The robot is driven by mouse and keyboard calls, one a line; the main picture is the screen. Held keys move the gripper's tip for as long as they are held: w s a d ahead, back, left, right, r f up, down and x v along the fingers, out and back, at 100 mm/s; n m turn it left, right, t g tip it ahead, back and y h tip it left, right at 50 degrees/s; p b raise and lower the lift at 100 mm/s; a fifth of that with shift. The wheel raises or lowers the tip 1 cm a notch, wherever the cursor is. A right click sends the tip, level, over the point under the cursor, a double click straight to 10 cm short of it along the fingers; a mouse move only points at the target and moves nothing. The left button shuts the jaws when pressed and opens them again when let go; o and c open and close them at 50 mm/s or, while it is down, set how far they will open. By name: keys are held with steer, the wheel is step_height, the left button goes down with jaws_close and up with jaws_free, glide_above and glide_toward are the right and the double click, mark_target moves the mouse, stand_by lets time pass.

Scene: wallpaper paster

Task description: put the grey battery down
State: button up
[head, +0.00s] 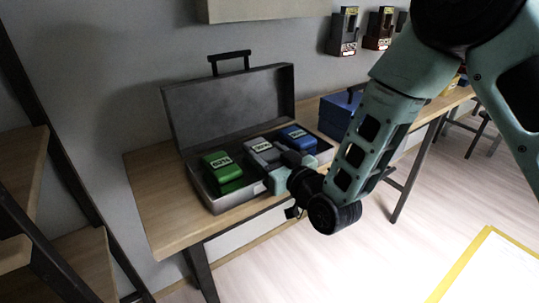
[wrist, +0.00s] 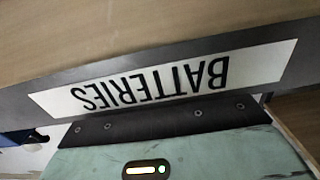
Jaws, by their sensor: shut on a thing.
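The grey battery (head: 262,151) is between a green battery (head: 221,170) and a blue battery (head: 298,138) in the open grey case (head: 225,103) on the wooden table. My gripper (head: 283,163) is shut on the grey battery, reaching in over the case's front edge from the right. I cannot tell whether the battery rests on the case floor. In the wrist view, the case's white BATTERIES label (wrist: 160,80) appears upside down above my gripper's teal body. The battery and my fingertips are not clear there.
The wooden table (head: 160,205) has bare room left of the case. A blue box (head: 338,112) stands to the case's right. Dark holders (head: 343,32) hang on the wall behind. A wooden shelf unit (head: 80,262) is at the left.

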steer(key=o, duration=1.1)
steer(key=shift+c, duration=0.2)
steer(key=p+v, duration=0.5)
steer(key=v, duration=0.7)
